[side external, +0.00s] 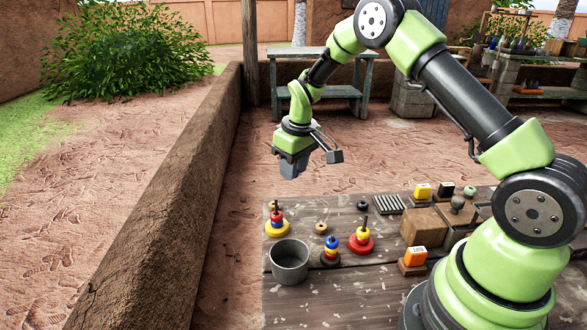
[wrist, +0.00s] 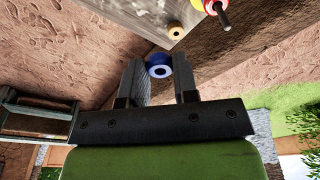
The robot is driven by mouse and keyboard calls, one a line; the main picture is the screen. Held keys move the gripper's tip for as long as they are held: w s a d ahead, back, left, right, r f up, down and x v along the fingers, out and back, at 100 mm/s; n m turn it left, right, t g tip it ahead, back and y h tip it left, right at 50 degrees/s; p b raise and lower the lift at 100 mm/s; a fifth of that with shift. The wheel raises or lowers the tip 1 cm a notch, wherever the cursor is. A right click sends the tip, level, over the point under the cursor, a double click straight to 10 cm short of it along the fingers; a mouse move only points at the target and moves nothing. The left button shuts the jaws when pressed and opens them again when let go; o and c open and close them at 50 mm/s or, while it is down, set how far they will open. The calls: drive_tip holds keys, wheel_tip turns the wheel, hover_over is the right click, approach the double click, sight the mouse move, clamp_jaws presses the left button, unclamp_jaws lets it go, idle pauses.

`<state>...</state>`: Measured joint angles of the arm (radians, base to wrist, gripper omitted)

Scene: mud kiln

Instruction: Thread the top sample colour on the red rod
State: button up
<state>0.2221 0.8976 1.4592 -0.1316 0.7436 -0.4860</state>
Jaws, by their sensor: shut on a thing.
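My gripper (side external: 290,170) is held high beyond the table's far left corner, clear of everything below. In the wrist view the gripper (wrist: 158,74) is shut on a blue ring (wrist: 158,58) with a pale hole. A red-based stand (side external: 361,245) carries a yellow ring and a bare dark rod sticking up. To its left, a dark-based stand (side external: 330,260) carries a small coloured stack. At the table's far left, a yellow-based stand (side external: 277,229) carries red and blue pieces; its top is too small to make out.
A grey pot (side external: 290,262) stands at the table's left edge. A wooden ring (side external: 320,228) and a dark ring (side external: 361,205) lie loose. A mud wall (side external: 165,200) runs left.

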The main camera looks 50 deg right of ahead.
drive_tip(key=s+r+n, duration=0.1)
drive_tip(key=s+n, duration=0.2)
drive_tip(key=s, duration=0.3)
drive_tip(key=s+r+n, duration=0.2)
drive_tip(key=s+n, duration=0.1)
drive_tip(key=s, duration=0.3)
drive_tip(key=s+d+r+n+y, duration=0.1)
drive_tip(key=s+n, duration=0.2)
drive_tip(key=s, duration=0.2)
drive_tip(key=shift+s+r+g, duration=0.15)
drive_tip(key=shift+s+g, duration=0.15)
drive_tip(key=shift+s, duration=0.1)
drive_tip(key=shift+a+f, duration=0.1)
drive_tip(key=shift+f, duration=2.25)
drive_tip(key=shift+f, duration=1.6)
drive_tip(key=o, duration=1.3)
drive_tip(key=shift+o, duration=0.2)
drive_tip(key=shift+r, duration=0.1)
